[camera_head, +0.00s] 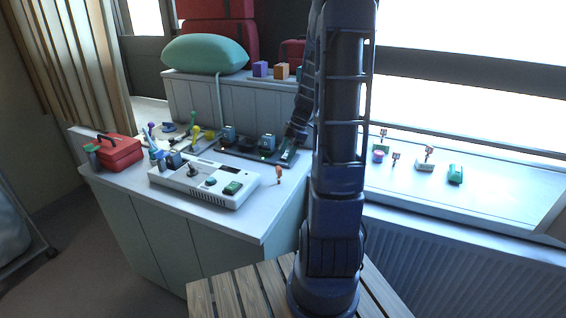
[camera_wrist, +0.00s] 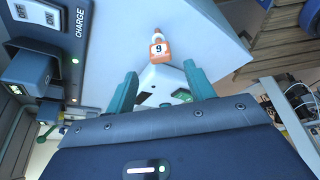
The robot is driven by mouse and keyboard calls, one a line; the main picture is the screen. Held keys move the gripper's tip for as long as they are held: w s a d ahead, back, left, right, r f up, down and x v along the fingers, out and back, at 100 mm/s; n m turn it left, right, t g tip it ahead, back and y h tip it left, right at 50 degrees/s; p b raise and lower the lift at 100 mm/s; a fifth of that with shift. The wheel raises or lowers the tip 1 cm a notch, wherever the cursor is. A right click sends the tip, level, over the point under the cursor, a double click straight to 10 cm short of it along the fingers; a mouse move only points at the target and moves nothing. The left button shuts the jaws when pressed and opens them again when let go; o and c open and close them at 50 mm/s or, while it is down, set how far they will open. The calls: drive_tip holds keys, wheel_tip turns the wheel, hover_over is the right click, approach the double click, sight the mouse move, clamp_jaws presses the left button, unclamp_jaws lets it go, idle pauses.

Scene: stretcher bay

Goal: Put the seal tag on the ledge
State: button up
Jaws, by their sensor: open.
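An orange seal tag (camera_head: 279,173) with a narrow top stands at the right edge of the white counter, beside a console. In the wrist view the tag (camera_wrist: 158,52) shows a "9" on a white label and lies ahead of my gripper. My gripper (camera_wrist: 162,76) is open, its two green fingers apart with nothing held between them. The tag appears just beyond the fingertips, roughly centred; I cannot tell the exact distance. The pale window ledge (camera_head: 485,205) is on the right in the head view. My gripper's fingers are not clearly visible in the head view.
The console (camera_head: 205,184) with a knob and green parts is left of the tag. A dark charging tray (camera_head: 238,152) lies behind it. Small tags (camera_head: 428,153), a green block (camera_head: 455,174) and a pink piece (camera_head: 378,156) stand on the ledge; its front right is clear.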

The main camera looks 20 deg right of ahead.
drive_tip(key=s+a+r+m+t+h, duration=0.2)
drive_tip(key=s+a+r+m, duration=0.1)
drive_tip(key=s+r+m, duration=0.6)
drive_tip(key=s+a+r+m+t+h, duration=0.2)
drive_tip(key=s+a+r+m, duration=0.2)
drive_tip(key=s+r+m, duration=0.4)
drive_tip(key=s+m, duration=0.1)
drive_tip(key=s, duration=0.4)
drive_tip(key=shift+a+r+t, duration=0.3)
drive_tip(key=shift+r, duration=0.1)
